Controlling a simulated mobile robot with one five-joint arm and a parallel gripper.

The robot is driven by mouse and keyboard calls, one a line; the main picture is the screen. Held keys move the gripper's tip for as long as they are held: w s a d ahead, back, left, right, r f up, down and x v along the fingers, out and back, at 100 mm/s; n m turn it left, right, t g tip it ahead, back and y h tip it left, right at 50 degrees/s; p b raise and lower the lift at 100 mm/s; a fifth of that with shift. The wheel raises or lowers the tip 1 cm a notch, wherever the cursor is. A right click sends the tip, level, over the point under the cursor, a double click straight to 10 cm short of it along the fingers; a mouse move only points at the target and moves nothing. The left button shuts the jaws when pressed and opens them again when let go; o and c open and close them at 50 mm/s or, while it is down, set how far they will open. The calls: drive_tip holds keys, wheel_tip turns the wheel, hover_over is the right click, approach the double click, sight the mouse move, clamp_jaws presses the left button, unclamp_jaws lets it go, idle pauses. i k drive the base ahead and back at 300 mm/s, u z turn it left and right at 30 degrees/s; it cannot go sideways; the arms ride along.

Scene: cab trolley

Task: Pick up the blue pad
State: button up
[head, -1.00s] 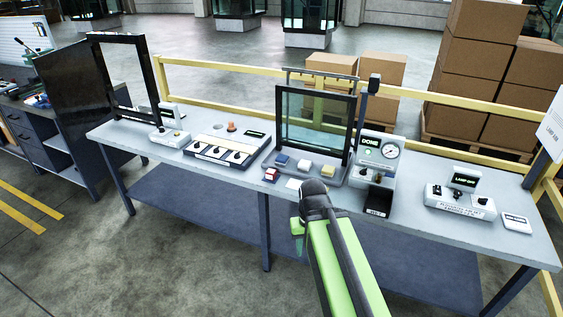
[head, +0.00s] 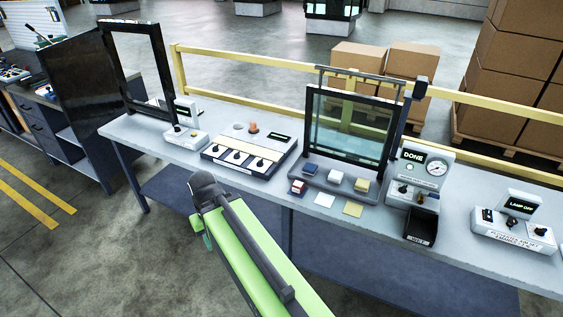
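The blue pad (head: 310,169) is a small block on the dark base in front of the framed glass screen. It is leftmost in a row, with a white pad (head: 335,177) and a yellow pad (head: 361,185) to its right. Nothing covers it. My green and black arm reaches up from the bottom of the picture, and its dark rounded joint is left of the pads, near the bench's front edge.
A red-and-white block (head: 298,187), a flat white square (head: 324,200) and a flat yellow square (head: 352,209) lie in front of the pads. A gauge unit (head: 423,172) with a black bin (head: 420,228) stands right. A switch panel (head: 248,152) is left.

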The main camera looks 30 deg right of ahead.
sight(311, 169)
drive_tip(key=i, duration=1.6)
drive_tip(key=z, duration=0.7)
